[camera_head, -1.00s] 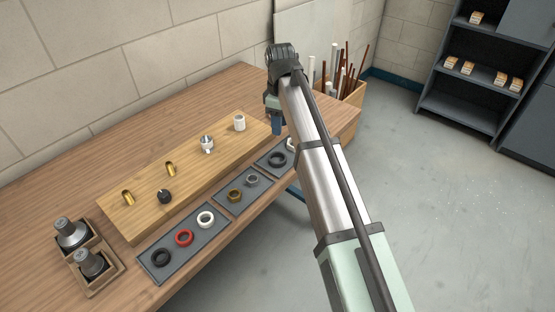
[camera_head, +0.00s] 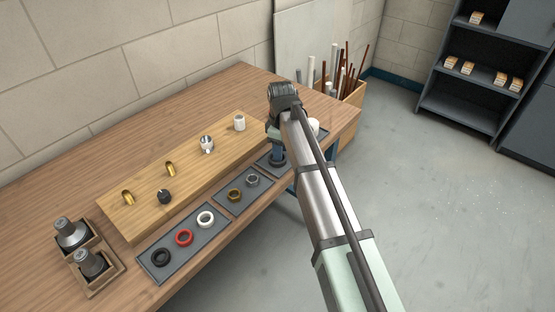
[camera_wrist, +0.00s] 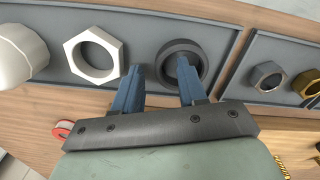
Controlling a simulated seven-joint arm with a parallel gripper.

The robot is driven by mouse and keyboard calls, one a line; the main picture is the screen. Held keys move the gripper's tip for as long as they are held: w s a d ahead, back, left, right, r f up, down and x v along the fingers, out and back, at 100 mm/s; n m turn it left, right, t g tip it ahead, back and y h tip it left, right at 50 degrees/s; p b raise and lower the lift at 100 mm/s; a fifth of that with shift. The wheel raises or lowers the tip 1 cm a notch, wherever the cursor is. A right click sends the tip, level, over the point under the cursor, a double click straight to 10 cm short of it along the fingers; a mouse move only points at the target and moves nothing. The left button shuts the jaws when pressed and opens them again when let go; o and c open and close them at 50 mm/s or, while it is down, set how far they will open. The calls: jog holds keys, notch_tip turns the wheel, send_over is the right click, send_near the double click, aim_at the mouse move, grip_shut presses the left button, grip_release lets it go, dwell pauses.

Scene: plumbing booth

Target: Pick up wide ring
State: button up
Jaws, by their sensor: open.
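A thick dark ring (camera_wrist: 168,50) lies flat in a grey tray (camera_wrist: 222,48), seen from above in the wrist view. My gripper (camera_wrist: 159,72) is open and empty, pointing down at it. In the wrist view its left blue finger shows just left of the ring, and its right finger overlaps the ring's opening. I cannot tell how high the tips are above the ring. In the head view my gripper (camera_head: 277,157) is over the right tray and hides most of that ring.
Beside the ring lie a white hex nut (camera_wrist: 75,58) and a white cap (camera_wrist: 18,62). The neighbouring tray holds a steel nut (camera_head: 252,181) and a brass nut (camera_head: 235,195). A wooden board (camera_head: 190,185) with fittings stands behind the trays. The table's front edge is close.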

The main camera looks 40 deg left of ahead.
jog(key=shift+f, duration=0.25)
grip_shut()
jog(key=shift+r, duration=0.15)
dwell(0.4)
notch_tip(320, 180, up, 9)
jog(key=s+a+r, duration=0.2)
jog(key=s+a, duration=0.4)
jog(key=a, duration=0.3)
jog(key=s+a+r, duration=0.2)
jog(key=s+a, duration=0.4)
jog(key=a, duration=0.4)
jog(key=shift+s, duration=0.25)
jog(key=shift+f, duration=0.25)
